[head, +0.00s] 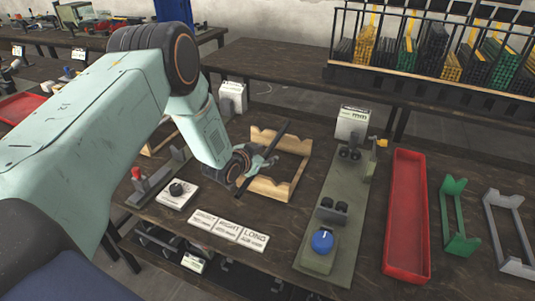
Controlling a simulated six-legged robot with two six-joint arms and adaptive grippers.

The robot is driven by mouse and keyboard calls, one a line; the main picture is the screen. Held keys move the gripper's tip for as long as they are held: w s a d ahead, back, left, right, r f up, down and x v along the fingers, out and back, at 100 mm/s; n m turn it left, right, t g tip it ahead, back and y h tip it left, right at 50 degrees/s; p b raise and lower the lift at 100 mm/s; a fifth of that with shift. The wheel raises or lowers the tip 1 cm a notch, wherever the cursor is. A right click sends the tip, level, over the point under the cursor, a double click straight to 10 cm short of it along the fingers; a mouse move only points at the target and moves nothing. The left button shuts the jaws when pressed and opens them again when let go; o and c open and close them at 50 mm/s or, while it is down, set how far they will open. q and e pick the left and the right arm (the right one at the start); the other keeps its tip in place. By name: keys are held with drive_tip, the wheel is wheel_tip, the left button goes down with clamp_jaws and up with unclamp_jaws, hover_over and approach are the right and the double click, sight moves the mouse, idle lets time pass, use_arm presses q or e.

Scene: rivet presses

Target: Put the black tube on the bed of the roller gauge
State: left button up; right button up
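The black tube (281,134) is a thin dark rod slanting across the wooden cradle (292,143). My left gripper (265,159) is around the tube's middle and looks shut on it. The tube's far end stands out past the cradle's back board; the gripper hides part of its middle. The tube seems to be slightly above the cradle, though the exact gap cannot be told. The roller gauge (326,236) is a long green-grey plate to the right, with two pairs of dark rollers, a blue knob and an "mm" display box (352,122). Its bed holds no tube. My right gripper is not in view.
A long red tray (405,215), a green bracket (455,215) and a grey bracket (508,230) lie right of the gauge. Label cards (228,229) and a dial box (177,194) are at the front left. A rack of coloured rods (430,60) stands behind.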

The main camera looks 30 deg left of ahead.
sight(264, 155)
use_arm(q)
drive_tip(key=shift+s+d+r, duration=0.1)
drive_tip(key=shift+s+r, duration=0.05)
drive_tip(key=c, duration=0.4)
clamp_jaws()
wheel_tip(264, 155, up, 10)
drive_tip(key=p, duration=0.1)
drive_tip(key=s+d+f+m+g+h+b, duration=0.1)
drive_tip(key=s+d+f+m+h, duration=0.25)
drive_tip(key=s, duration=0.35)
drive_tip(key=s+d+f+m+g+h, duration=0.1)
drive_tip(key=s+d+f+m+h, duration=0.25)
drive_tip(key=s, duration=0.45)
drive_tip(key=s+d+r+m+g+h+b, duration=0.2)
drive_tip(key=s+d+r+m+g+b, duration=0.1)
drive_tip(key=s+d, duration=0.4)
drive_tip(key=shift+s+d+r+h+b, duration=0.3)
drive_tip(key=shift+s+d+r+b, duration=0.15)
drive_tip(key=shift+s+r, duration=0.55)
